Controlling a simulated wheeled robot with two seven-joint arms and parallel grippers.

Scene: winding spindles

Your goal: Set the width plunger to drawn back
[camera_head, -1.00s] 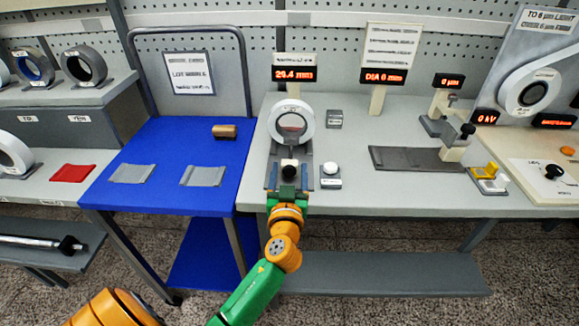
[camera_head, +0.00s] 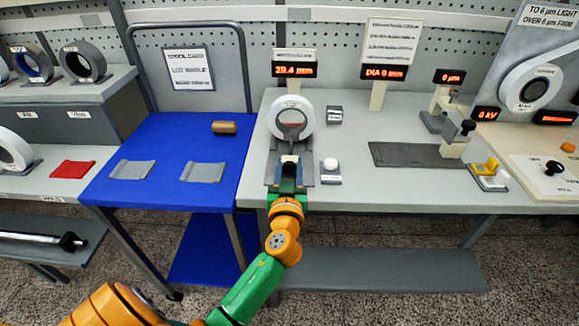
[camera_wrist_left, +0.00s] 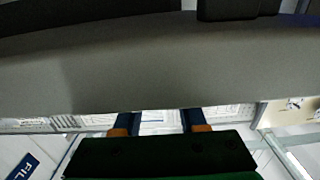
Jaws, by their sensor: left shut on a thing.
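The plunger's exact position cannot be told. My right gripper is not in view.
A display reading about 29.4 mm (camera_head: 293,69) stands behind the ring. A small block with a white button (camera_head: 330,172) sits close to the right of my gripper. The blue table (camera_head: 150,195) is to the left, and a dark grey plate (camera_head: 405,155) lies to the right.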

